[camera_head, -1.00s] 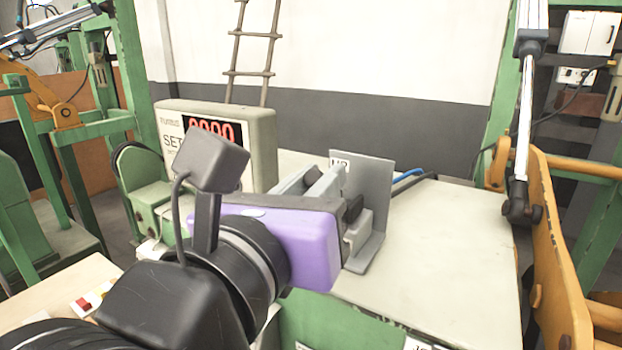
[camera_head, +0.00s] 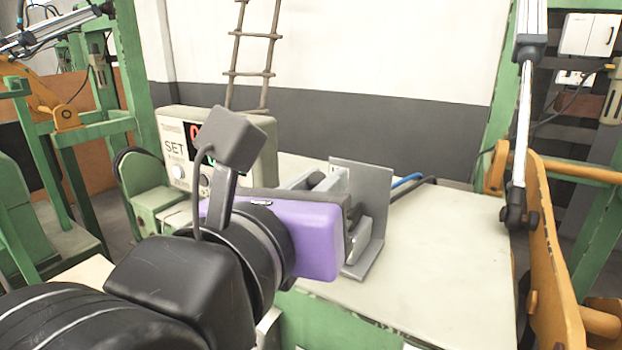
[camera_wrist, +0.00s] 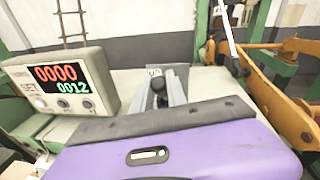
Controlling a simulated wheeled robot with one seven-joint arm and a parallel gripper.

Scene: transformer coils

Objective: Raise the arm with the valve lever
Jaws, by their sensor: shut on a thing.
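The valve lever shows as a dark rounded knob (camera_wrist: 157,83) in front of an upright grey bracket (camera_head: 372,195) on the pale bench top. The bracket carries a small label, seen in the wrist view (camera_wrist: 154,72). My gripper (camera_wrist: 160,88), with a purple body and grey fingers, is shut on the lever. In the head view my gripper (camera_head: 325,181) reaches the bracket from the left, and its body and wrist hide most of the lever. The orange arm (camera_head: 553,240) stands at the right, with a silver cylinder rod (camera_head: 522,130) joined to it.
A display box (camera_wrist: 62,85) stands left of the bracket, reading 0000 in red and 0012 in green. Blue and black hoses (camera_head: 407,181) run behind the bracket. The pale bench top (camera_head: 450,245) is clear to the right. Green frame posts flank the bench.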

